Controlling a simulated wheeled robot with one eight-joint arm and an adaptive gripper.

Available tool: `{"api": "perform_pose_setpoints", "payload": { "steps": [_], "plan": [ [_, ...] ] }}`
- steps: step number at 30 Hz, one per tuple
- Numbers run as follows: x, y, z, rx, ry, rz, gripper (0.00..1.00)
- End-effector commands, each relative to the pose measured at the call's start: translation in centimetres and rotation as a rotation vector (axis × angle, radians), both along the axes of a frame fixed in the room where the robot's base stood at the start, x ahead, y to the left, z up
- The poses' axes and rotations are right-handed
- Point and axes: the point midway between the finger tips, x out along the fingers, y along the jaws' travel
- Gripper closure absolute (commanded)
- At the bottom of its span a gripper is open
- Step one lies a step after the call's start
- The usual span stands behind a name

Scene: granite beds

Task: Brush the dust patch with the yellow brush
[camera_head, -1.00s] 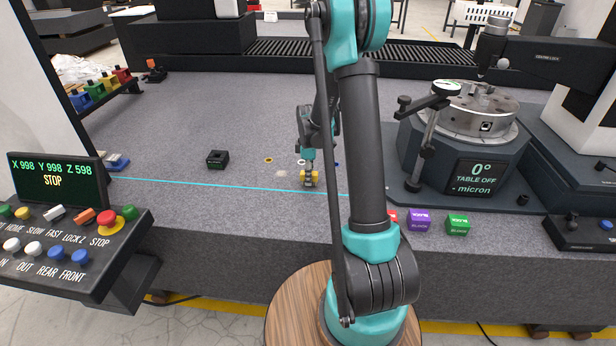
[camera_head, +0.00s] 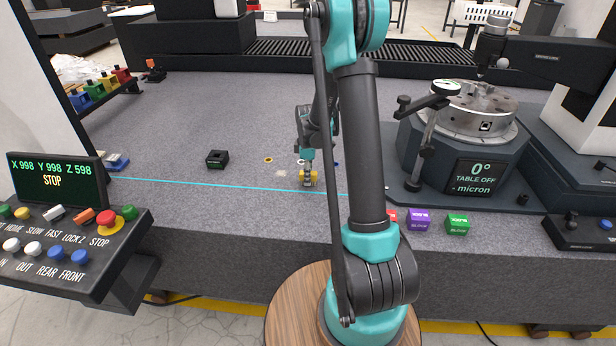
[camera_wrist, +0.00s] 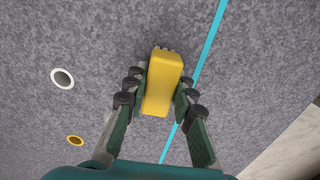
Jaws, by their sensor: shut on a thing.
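The yellow brush (camera_head: 313,176) is held low at the granite bed, close to the cyan line. In the wrist view the brush (camera_wrist: 163,82) is a yellow block between the two fingers. My gripper (camera_head: 307,178) is shut on it, also in the wrist view (camera_wrist: 160,90). A small, faint pale patch, likely the dust patch (camera_head: 281,173), lies on the granite just left of the brush. I cannot make the patch out in the wrist view. Whether the bristles touch the stone is hidden.
A white ring (camera_wrist: 62,78) and a yellow ring (camera_wrist: 75,141) lie on the granite (camera_head: 220,120). A black block (camera_head: 217,159) stands to the left. Purple (camera_head: 419,220) and green (camera_head: 458,224) blocks and the rotary table (camera_head: 470,120) stand right. The granite left of the brush is mostly clear.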

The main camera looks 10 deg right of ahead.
Motion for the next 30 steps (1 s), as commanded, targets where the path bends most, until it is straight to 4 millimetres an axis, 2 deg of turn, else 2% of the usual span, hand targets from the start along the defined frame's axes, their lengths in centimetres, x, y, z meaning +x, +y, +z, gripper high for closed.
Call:
{"api": "perform_pose_setpoints", "payload": {
  "steps": [8,19,30],
  "plan": [
    [0.6,1.8,-0.2,0.001,0.000,0.001,1.00],
    [0.6,1.8,-0.1,0.002,-0.001,0.001,1.00],
    [0.6,1.7,1.5,0.000,0.000,0.000,1.00]
  ]
}}
